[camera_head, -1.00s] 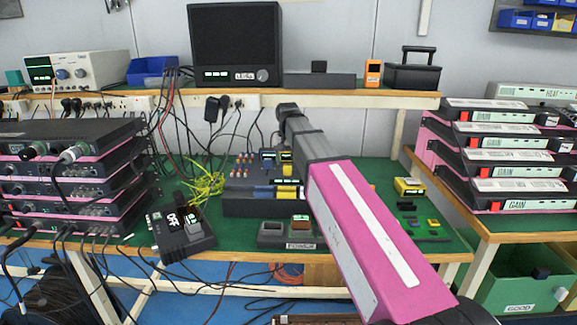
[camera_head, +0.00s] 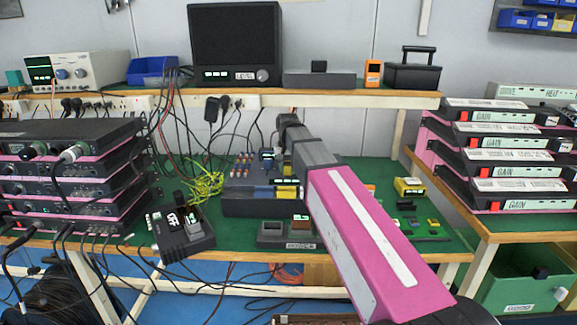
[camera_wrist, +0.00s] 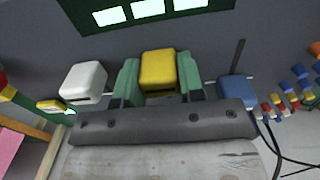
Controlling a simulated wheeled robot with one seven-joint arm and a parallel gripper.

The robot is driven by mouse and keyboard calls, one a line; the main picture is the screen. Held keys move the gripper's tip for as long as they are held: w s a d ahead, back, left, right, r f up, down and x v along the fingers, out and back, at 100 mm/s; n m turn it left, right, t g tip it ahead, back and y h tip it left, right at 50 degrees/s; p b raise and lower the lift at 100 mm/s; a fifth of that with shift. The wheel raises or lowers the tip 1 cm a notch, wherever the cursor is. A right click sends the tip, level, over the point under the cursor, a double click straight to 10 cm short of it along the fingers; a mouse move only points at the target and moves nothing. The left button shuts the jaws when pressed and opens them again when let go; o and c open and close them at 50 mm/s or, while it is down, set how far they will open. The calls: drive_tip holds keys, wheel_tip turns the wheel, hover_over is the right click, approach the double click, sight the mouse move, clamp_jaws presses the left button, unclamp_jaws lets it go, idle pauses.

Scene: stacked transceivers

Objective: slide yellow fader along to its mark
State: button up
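In the wrist view the yellow fader (camera_wrist: 158,69) is a rounded yellow cap on a dark grey panel. My gripper (camera_wrist: 157,78) has its two green fingers on either side of the cap, flush against it with no clear gap, so it looks shut on the fader. A white cap (camera_wrist: 83,80) stands to the left and a blue cap (camera_wrist: 237,91) to the right. In the head view the dark fader unit (camera_head: 258,205) sits on the green bench mat, and my arm hides part of it. The mark cannot be made out.
Bright label windows (camera_wrist: 148,9) lie at the top of the wrist view. Several small coloured knobs (camera_wrist: 300,85) and cables are at its right. In the head view a black box (camera_head: 180,232) stands left of the unit, and stacked transceivers (camera_head: 75,180) stand farther left.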

drive_tip(key=shift+w, duration=2.5)
drive_tip(key=o, duration=1)
drive_tip(key=shift+d, duration=0.1)
drive_tip(key=shift+r, duration=0.15)
wheel_tip(320, 180, up, 7)
drive_tip(key=shift+f, duration=0.15)
drive_tip(key=shift+s, duration=0.1)
